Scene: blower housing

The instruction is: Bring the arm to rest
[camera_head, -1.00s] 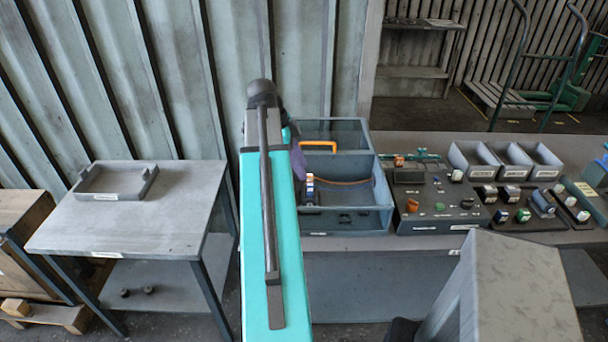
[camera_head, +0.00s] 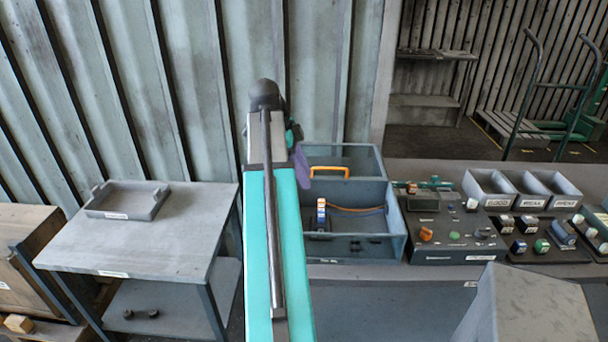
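My arm (camera_head: 283,240), teal with a dark strip along its top, reaches up the middle of the head view, raised in front of the ribbed wall. Its dark rounded joint (camera_head: 265,95) is at the top. A purple part shows just right of the arm, over the left side of the blower housing (camera_head: 394,222), a grey-blue open box. My gripper's fingers cannot be made out; the arm hides that region. Inside the housing are a small white, blue and orange block (camera_head: 321,210) and an orange-brown cable (camera_head: 355,210).
A side table (camera_head: 150,245) with a grey tray (camera_head: 120,215) stands at left. Right of the housing are a control panel (camera_head: 440,255), grey bins (camera_head: 490,203) and several small coloured parts. A grey block-shaped surface (camera_head: 535,310) fills the lower right. A hand truck stands behind.

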